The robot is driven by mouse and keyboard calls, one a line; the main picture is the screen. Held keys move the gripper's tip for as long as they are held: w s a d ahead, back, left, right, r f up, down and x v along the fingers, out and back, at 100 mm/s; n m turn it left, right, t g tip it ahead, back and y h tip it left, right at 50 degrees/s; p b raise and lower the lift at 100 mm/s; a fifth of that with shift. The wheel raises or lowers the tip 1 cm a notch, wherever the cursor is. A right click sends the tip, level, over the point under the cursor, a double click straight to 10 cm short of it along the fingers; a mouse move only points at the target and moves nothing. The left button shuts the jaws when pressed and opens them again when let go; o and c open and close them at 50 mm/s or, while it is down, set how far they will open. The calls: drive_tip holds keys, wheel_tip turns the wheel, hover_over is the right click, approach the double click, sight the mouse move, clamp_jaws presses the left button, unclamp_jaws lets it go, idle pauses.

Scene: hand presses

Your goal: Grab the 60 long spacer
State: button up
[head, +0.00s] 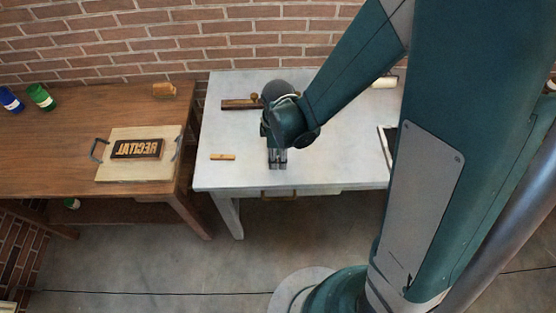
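A small tan wooden block (222,156) lies flat on the white table, left of my gripper; it may be the long spacer, but any number on it is too small to read. My gripper (277,165) points down over the front middle of the white table, to the right of this block and apart from it. Its fingers look close together, but I cannot tell whether they are open or shut, or whether anything is between them. My arm hides part of the table's right side.
A dark wooden piece with a knob (240,104) lies behind my gripper on the white table (340,165). A pale roll-like object (384,82) is at the back right. The brown table (60,130) at left holds a board (110,172) with a RECITAL type block (137,148) and jars (41,97).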

sight(278, 159)
idle(0.4)
drive_tip(key=c, duration=0.8)
drive_tip(key=shift+o, duration=0.2)
drive_tip(key=shift+r, duration=0.15)
wheel_tip(278, 159, up, 10)
drive_tip(key=p, duration=0.1)
idle(0.3)
idle(0.5)
